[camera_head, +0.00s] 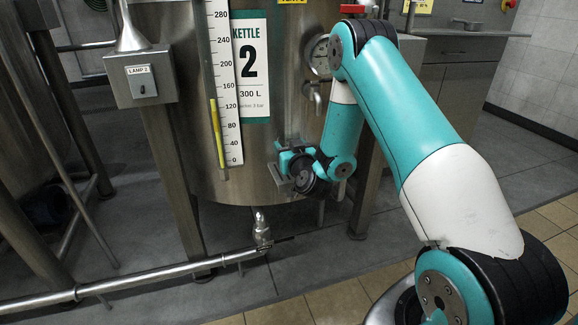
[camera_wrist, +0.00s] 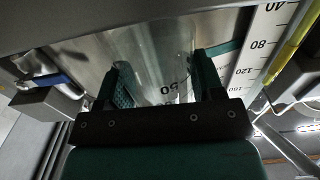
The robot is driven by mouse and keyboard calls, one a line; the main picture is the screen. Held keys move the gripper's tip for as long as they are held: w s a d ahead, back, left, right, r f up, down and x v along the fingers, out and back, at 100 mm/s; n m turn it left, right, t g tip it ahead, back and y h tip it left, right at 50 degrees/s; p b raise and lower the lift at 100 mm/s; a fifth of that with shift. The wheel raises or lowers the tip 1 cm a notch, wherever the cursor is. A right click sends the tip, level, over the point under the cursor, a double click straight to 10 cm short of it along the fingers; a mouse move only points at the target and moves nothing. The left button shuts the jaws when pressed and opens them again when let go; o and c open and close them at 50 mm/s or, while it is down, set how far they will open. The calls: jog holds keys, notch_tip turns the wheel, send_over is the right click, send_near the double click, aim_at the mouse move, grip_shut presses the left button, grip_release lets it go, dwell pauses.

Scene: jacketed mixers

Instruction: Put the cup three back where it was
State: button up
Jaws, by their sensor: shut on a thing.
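My gripper (camera_wrist: 166,70) shows in the wrist view with its two teal fingers on either side of a clear, see-through cup (camera_wrist: 155,50), and it is shut on it. Dark marks that look like "50" show on the cup low between the fingers. No "3" can be read on it, so I cannot tell its number. In the head view my gripper (camera_head: 285,160) is close in front of the lower wall of kettle 2 (camera_head: 185,110), by a small metal bracket (camera_head: 279,178). The cup cannot be made out there, and whether it touches the bracket is unclear.
A white level scale (camera_head: 224,90) with a yellow-filled tube is left of my gripper. A round gauge (camera_head: 318,55) and a small tap (camera_head: 314,95) are above right. A drain valve (camera_head: 261,226) and steel pipe (camera_head: 130,285) lie below. The lamp 2 box (camera_head: 141,80) is at left.

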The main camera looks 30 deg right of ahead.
jog(key=shift+f+b, duration=1.1)
jog(key=shift+f, duration=0.7)
jog(key=shift+f, duration=0.2)
jog(key=o, duration=0.9)
jog(key=shift+r, duration=0.1)
